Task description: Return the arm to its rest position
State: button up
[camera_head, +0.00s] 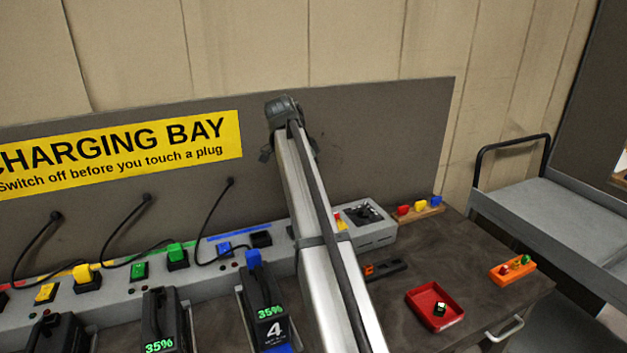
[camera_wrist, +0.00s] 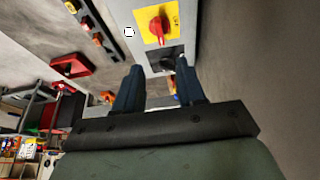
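My gripper (camera_wrist: 159,75) shows in the wrist view with its two dark blue fingers apart and nothing between them. A grey control box (camera_wrist: 145,62) lies beyond the fingertips. It carries a red rotary switch (camera_wrist: 157,25) on a yellow plate and a dark knob (camera_wrist: 168,63). I cannot tell the exact gap between fingers and box. In the head view my arm (camera_head: 325,240) slants up from the bottom across the bench.
A charging rail (camera_head: 110,295) with coloured plugs, cables and battery packs lies left of my arm. Right of it are a red tray (camera_head: 455,312) holding a small dark object, an orange holder (camera_head: 513,270) and a grey cart (camera_head: 560,225). A dark panel (camera_head: 400,130) stands behind.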

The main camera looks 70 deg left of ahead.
dwell(0.4)
